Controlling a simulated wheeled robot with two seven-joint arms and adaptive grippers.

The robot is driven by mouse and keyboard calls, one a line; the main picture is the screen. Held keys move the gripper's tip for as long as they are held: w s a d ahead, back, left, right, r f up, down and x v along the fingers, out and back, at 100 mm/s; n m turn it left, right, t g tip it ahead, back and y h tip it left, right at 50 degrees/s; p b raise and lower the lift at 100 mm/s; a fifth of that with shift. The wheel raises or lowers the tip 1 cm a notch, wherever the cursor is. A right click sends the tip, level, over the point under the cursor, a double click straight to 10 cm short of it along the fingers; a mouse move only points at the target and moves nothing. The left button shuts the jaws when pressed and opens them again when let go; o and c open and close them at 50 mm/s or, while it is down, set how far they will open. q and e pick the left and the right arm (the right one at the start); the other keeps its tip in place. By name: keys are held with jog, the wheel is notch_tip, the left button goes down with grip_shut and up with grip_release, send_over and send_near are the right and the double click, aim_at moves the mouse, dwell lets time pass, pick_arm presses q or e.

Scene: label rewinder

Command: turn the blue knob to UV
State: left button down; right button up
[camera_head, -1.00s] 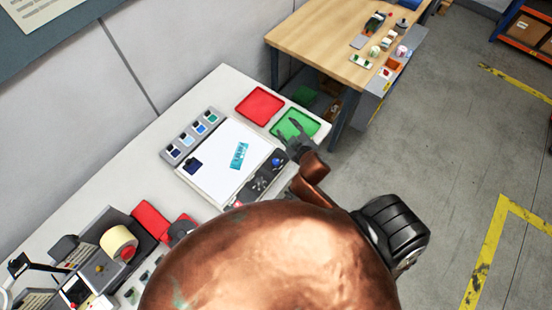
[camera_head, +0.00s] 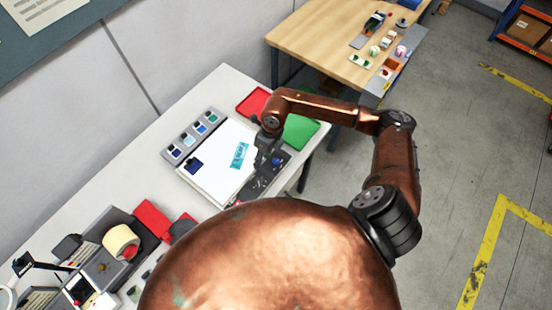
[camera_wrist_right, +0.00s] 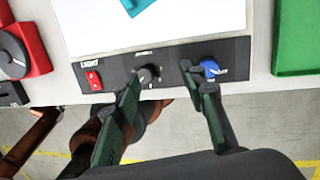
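The blue knob (camera_wrist_right: 210,69) sits at the right end of the dark control panel (camera_wrist_right: 174,59), with a white pointer mark; its labels are too small to read. My right gripper (camera_wrist_right: 168,86) is open over the front edge of the panel. Its right fingertip is just below the blue knob and overlaps its lower edge in the right wrist view; I cannot tell whether it touches. Its left fingertip is beside the black knob (camera_wrist_right: 148,73). In the head view the right gripper (camera_head: 264,158) points down at the panel. My left gripper is not in view.
A red rocker switch (camera_wrist_right: 93,80) is at the panel's left end. The white light pad (camera_head: 220,150) holds a teal label. A green tray (camera_head: 300,130) and a red tray (camera_head: 251,102) lie beyond it. A red device (camera_wrist_right: 30,45) stands to the left.

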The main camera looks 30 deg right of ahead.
aim_at(276, 161)
jog(key=d, duration=0.2)
jog(key=d+h, duration=0.1)
jog(key=d, duration=0.1)
jog(key=d+h, duration=0.1)
jog(key=d, duration=0.1)
jog(key=shift+w+d+f, duration=0.15)
jog(key=shift+w+f, duration=0.1)
jog(key=shift+w, duration=0.1)
notch_tip(276, 161, down, 6)
jog(key=shift+r+p, duration=0.1)
jog(key=shift+p, duration=0.9)
jog(key=shift+f, duration=0.7)
jog(key=shift+c, duration=0.6)
grip_shut()
